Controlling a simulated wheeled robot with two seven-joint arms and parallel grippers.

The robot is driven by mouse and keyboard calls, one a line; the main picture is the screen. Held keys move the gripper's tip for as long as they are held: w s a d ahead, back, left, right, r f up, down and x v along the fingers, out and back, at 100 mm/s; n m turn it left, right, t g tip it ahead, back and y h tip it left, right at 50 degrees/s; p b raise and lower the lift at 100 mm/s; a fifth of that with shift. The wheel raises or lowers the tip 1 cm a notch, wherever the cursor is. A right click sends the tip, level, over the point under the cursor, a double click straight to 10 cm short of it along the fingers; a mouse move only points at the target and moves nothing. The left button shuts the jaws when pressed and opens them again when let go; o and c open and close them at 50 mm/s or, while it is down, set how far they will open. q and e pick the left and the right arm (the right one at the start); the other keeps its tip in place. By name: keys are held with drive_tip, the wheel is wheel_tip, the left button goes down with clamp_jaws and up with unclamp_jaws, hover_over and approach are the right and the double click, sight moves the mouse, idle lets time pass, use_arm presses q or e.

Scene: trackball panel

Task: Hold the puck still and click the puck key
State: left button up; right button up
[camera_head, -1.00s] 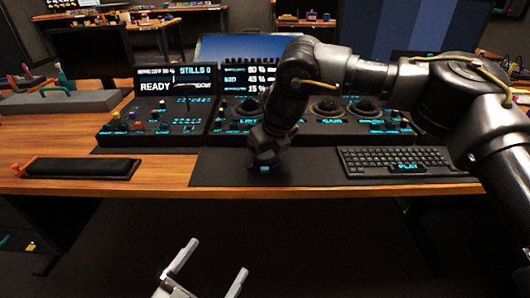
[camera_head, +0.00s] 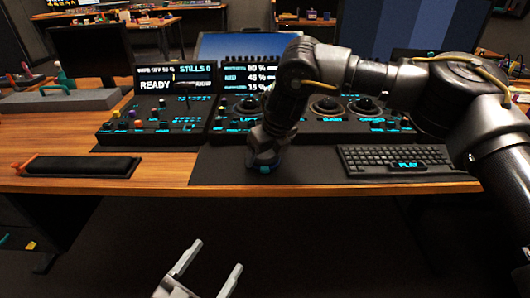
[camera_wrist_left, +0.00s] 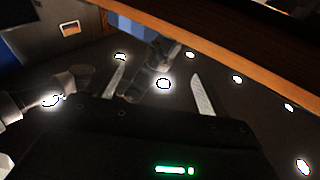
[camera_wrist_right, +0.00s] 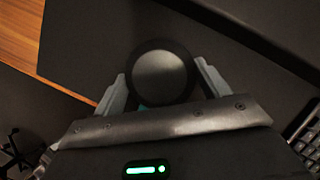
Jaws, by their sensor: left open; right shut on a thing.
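The puck (camera_wrist_right: 160,76) is a round dark disc on the black mat, seen between the fingers in the right wrist view. In the head view only a small teal part of the puck (camera_head: 264,169) shows below my right gripper (camera_head: 266,158). That gripper is shut on the puck, with one finger on each side, pointing down near the mat's front edge. I cannot make out the puck key for certain. My left gripper (camera_head: 219,254) is open and empty, low in front of the table; its fingers also show in the left wrist view (camera_wrist_left: 158,75).
Behind the puck stands a panel with trackballs (camera_head: 325,108) and lit screens (camera_head: 176,79). A keyboard (camera_head: 395,160) lies to the right on the mat (camera_head: 222,168). A black wrist pad (camera_head: 80,167) is at the left. The table's front edge lies between my left gripper and the puck.

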use_arm(q)
clamp_jaws()
idle(0.3)
idle(1.1)
